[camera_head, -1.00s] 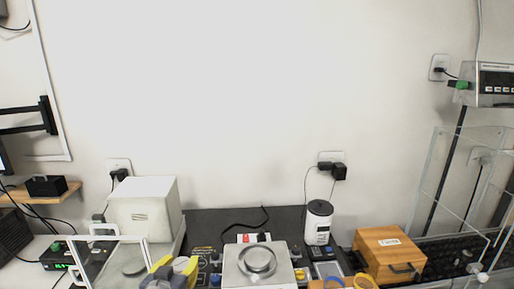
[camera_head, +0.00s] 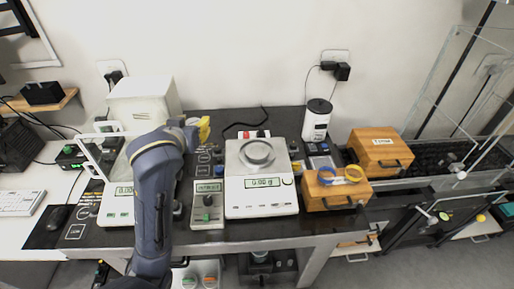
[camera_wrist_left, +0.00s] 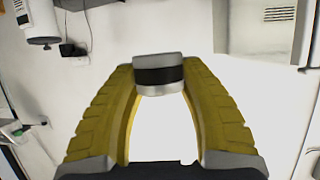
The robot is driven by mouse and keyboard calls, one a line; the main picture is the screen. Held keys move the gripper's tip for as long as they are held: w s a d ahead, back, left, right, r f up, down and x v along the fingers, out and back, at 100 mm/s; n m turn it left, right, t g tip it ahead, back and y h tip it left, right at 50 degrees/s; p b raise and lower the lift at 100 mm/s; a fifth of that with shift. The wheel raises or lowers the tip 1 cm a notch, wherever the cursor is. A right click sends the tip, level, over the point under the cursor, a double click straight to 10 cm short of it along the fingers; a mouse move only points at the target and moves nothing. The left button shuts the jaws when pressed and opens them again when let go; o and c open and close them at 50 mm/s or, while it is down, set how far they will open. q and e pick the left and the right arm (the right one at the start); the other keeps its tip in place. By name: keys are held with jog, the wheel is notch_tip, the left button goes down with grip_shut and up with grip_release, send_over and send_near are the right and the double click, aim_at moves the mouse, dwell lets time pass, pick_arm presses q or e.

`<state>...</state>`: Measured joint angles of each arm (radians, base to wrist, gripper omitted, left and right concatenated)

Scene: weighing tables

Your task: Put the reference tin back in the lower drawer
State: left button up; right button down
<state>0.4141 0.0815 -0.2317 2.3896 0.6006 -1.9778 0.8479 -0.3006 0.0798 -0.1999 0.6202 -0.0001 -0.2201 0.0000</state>
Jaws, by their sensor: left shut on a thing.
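My left gripper (camera_head: 203,130) has yellow fingers and is raised beside the white box, left of the middle scale. In the left wrist view its fingertips (camera_wrist_left: 158,78) are shut on a small silver tin with a black band (camera_wrist_left: 158,76). The tin is hidden or too small to tell in the head view. A wooden drawer box (camera_head: 335,193) with blue and yellow rings on top stands right of the scale, its front closed. A second wooden drawer box (camera_head: 379,151) with a label stands behind it to the right. I cannot tell which holds the lower drawer. My right gripper is not in view.
The middle scale (camera_head: 262,198) reads near zero, with its pan empty. A white box (camera_head: 142,103), a left balance (camera_head: 117,205) and a white canister (camera_head: 317,120) stand on the dark bench. Glass panels rise at far right.

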pick_arm(q)
jog(key=w+d+r+m+h, duration=0.4)
jog(key=w+d+r, duration=0.35)
jog(key=d, duration=0.35)
jog(key=m+g+h, duration=0.2)
jog(key=h, duration=0.1)
send_over(257, 150)
notch_tip(257, 150, down, 4)
jog(key=shift+r, duration=0.1)
notch_tip(257, 150, down, 20)
jog(key=shift+r, duration=0.2)
jog(key=shift+f, duration=0.1)
jog(key=o, duration=1.2)
jog(key=shift+s+f, duration=0.1)
